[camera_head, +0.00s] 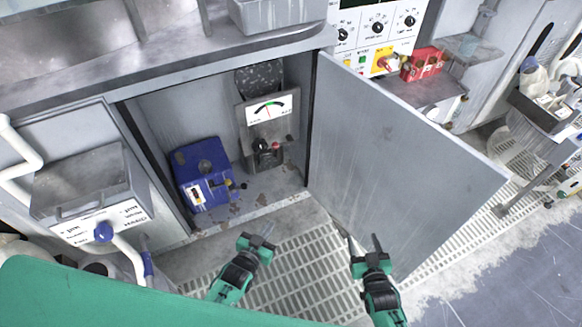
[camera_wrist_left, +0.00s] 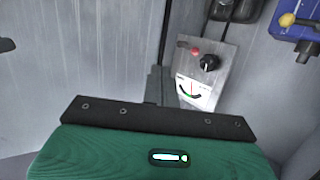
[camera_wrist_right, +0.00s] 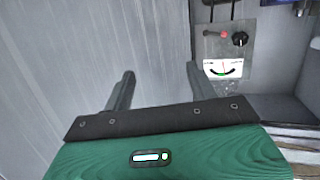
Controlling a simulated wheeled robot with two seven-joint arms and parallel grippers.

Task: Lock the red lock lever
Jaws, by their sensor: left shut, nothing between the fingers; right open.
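The red tip also shows in the left wrist view (camera_wrist_left: 195,51) and the right wrist view (camera_wrist_right: 208,33), where the gauge appears upside down. Whether the lever is locked cannot be told. My left gripper (camera_head: 264,243) is shut and empty in front of the cabinet, apart from the gauge unit. My right gripper (camera_head: 363,243) is open and empty in front of the open door. Neither touches the lever.
The grey cabinet door (camera_head: 405,165) stands open to the right, close to my right gripper. A blue box (camera_head: 203,168) stands at the left inside the cabinet. A red box (camera_head: 422,64) sits outside at upper right. Grated floor (camera_head: 300,265) lies below.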

